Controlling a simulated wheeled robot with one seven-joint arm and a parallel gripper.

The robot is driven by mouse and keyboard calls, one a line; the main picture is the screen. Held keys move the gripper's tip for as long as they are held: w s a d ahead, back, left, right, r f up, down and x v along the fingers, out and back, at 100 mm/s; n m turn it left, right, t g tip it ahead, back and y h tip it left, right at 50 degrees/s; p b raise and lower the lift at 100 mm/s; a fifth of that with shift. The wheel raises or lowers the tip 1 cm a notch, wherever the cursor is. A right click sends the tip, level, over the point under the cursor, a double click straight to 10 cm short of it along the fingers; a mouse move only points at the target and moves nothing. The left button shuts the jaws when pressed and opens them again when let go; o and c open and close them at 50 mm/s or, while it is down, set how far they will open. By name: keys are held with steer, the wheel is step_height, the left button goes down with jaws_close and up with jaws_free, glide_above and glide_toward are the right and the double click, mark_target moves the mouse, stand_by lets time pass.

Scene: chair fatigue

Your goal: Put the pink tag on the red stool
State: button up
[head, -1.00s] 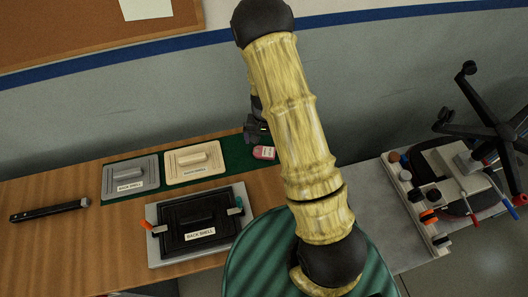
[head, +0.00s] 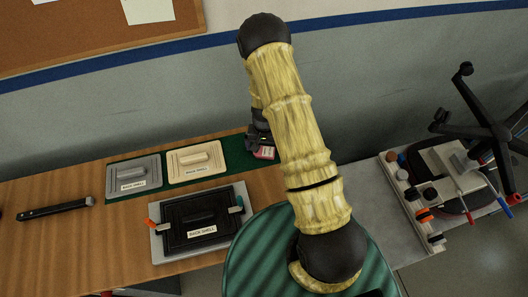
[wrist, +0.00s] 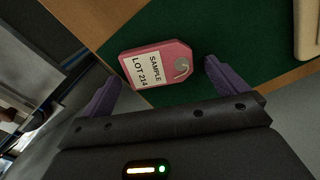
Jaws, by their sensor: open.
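The pink tag (wrist: 172,57) lies on the green mat near its edge, with a white label reading "SAMPLE LOT 214" and a metal eyelet. In the head view the tag (head: 264,153) is partly hidden by my gripper and arm. My gripper (wrist: 160,80) is open, its two purple fingers on either side of the tag's near edge in the wrist view. The fingers look apart from the tag; their height above the mat is hard to tell. No red stool can be made out in these views.
A grey back shell (head: 133,176) and a cream one (head: 195,160) lie on the green mat (head: 237,153). A black back shell (head: 200,217) sits clamped nearer. A dark bar (head: 55,209) lies on the wooden table. A tool board (head: 408,200) and an upturned chair base (head: 497,130) stand right.

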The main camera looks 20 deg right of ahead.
mark_target(265, 149)
steer(key=c, duration=1.1)
steer(key=shift+c, duration=0.2)
step_height(265, 149, up, 10)
steer(key=b, duration=0.3)
